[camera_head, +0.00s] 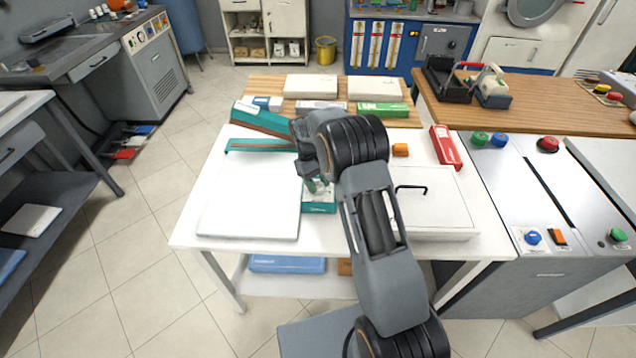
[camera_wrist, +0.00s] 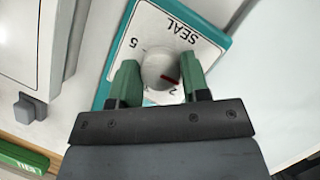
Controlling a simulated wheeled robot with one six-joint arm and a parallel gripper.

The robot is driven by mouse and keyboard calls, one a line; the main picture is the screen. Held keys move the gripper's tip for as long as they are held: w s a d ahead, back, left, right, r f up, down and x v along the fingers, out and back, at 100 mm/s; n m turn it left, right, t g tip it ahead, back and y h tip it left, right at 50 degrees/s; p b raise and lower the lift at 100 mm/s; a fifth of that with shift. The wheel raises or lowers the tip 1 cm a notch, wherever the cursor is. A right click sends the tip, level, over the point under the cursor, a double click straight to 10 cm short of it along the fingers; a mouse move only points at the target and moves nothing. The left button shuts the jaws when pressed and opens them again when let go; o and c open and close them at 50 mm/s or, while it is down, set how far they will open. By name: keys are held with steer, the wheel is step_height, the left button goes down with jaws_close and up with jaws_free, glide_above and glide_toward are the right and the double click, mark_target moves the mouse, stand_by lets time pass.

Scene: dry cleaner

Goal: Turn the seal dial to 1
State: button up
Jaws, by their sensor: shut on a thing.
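The seal dial is a round light grey knob (camera_wrist: 160,68) on a white plate marked SEAL (camera_wrist: 190,42) with a teal border. The digits 5 and 2 show at its edge; other digits are hidden or unclear. A red pointer mark on the knob points toward the 2. My gripper (camera_wrist: 157,76) has its two green fingers on either side of the knob, shut on it. In the head view my gripper (camera_head: 317,184) is over the teal seal unit (camera_head: 319,208) on the white table, and my arm hides the dial there.
A white flat panel (camera_head: 250,205) lies left of the seal unit, and a white lidded box (camera_head: 440,205) with a black handle stands right. A long teal sealer arm (camera_head: 262,145) and a red box (camera_head: 446,147) are behind.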

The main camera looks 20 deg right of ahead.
steer(key=shift+n, duration=0.7)
steer(key=shift+h, duration=0.3)
steer(key=o, duration=0.9)
steer(key=v, duration=1.4)
steer(key=shift+s, duration=0.15)
